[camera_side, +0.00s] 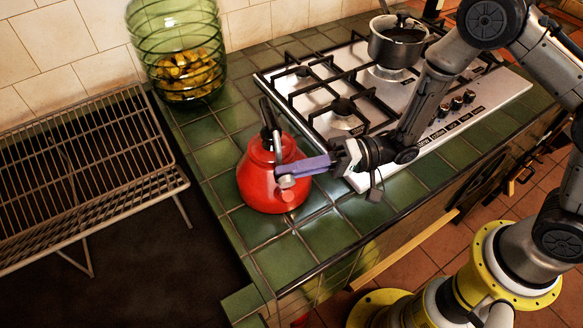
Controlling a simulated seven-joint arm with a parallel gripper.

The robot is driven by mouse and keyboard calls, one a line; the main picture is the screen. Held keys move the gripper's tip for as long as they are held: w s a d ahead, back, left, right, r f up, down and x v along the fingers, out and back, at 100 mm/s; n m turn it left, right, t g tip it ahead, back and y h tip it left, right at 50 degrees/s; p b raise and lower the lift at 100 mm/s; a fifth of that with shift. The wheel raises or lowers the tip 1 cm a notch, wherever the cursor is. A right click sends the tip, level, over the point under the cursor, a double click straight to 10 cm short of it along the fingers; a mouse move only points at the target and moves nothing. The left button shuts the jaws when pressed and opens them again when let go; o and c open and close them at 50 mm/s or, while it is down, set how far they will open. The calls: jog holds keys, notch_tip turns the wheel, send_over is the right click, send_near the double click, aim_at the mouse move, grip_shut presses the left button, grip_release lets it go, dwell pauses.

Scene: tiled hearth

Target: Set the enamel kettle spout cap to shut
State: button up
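A red enamel kettle (262,184) stands upright on the green tiles, with its dark handle (267,118) raised above it. A small grey metal piece, which looks like the spout cap (286,181), shows at the kettle's front right. My gripper (287,173) reaches in from the right with its purple fingers at this piece. The fingers overlap the cap and part of the kettle in this view. I cannot tell whether they touch the cap, whether they are apart, or whether the cap is up or down.
A gas hob (490,98) with black grates lies behind and right of the kettle, with a steel pot (397,48) on it. A green glass jar (180,60) stands at the back. A wire rack (90,165) is at left. Bare tiles lie in front of the kettle.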

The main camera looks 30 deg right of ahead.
grip_shut()
jog(key=n, duration=0.3)
jog(key=shift+s+r, duration=0.15)
jog(key=shift+r, duration=0.1)
jog(key=n, duration=0.4)
jog(key=shift+s+a+r+n, duration=0.1)
jog(key=shift+s+r+n, duration=0.1)
jog(key=shift+s+n, duration=0.1)
jog(key=n, duration=0.4)
jog(key=shift+s+a, duration=0.1)
jog(key=shift+s, duration=0.2)
jog(key=shift+s+a+n, duration=0.1)
jog(key=shift+s+n, duration=0.1)
jog(key=shift+n, duration=1.4)
